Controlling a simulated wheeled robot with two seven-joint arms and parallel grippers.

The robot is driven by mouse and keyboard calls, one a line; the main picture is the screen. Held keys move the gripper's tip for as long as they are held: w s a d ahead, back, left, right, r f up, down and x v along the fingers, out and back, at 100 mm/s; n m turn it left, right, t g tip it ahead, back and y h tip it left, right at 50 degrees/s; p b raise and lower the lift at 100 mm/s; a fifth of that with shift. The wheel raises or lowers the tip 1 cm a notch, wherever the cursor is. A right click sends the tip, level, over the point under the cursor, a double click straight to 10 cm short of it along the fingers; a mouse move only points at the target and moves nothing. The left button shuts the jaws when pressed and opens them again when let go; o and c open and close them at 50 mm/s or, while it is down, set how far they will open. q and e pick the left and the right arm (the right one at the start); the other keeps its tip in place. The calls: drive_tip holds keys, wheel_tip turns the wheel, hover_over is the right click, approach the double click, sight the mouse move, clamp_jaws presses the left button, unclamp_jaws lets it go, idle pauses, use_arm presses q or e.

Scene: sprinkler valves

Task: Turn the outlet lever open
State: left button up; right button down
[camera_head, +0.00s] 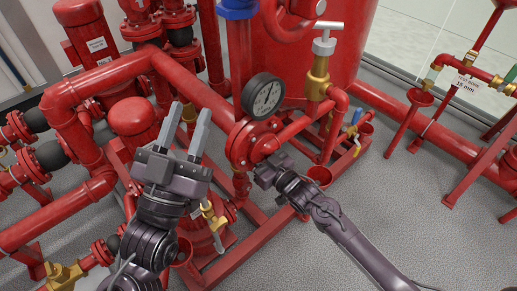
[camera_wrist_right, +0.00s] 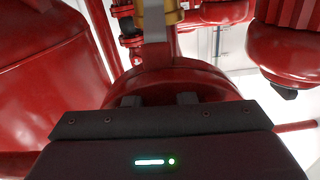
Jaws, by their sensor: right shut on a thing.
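My right gripper (camera_head: 262,168) is at the lower front of the red valve body (camera_head: 241,143), below the round gauge (camera_head: 264,96). It is shut on a part there that its own fingers and body hide. In the right wrist view, its two stubby fingers (camera_wrist_right: 159,99) stand against a rounded red body (camera_wrist_right: 170,78). I cannot make out the outlet lever for certain. My left gripper (camera_head: 190,107) is open and empty, with its fingers pointing up in front of the red pipes. A small brass valve (camera_head: 211,217) with a handle shows just right of the left wrist.
A brass valve with a T-handle (camera_head: 319,70) stands right of the gauge. A small valve with a blue lever (camera_head: 352,131) is farther right. Red pipes and a pump (camera_head: 132,115) crowd the left. Grey floor (camera_head: 420,225) is open at the lower right.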

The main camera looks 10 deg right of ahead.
use_arm(q)
drive_tip(key=shift+w+d+f+g+y, duration=0.2)
drive_tip(key=shift+f+g, duration=0.15)
drive_tip(key=shift+f, duration=0.3)
drive_tip(key=shift+w+d+f+g+y, duration=0.15)
drive_tip(key=shift+f+g, duration=0.15)
drive_tip(key=shift+f, duration=0.35)
drive_tip(key=shift+w+d+f+g+y, duration=0.1)
drive_tip(key=shift+w+f+g+y, duration=0.2)
drive_tip(key=shift+f, duration=0.35)
use_arm(e)
drive_tip(key=shift+s+a+n, duration=0.25)
drive_tip(key=shift+a+n, duration=0.1)
drive_tip(key=shift+n, duration=0.15)
use_arm(q)
drive_tip(key=shift+s, duration=0.1)
use_arm(e)
drive_tip(key=c, duration=1.2)
unclamp_jaws()
use_arm(q)
drive_tip(key=shift+a, duration=0.1)
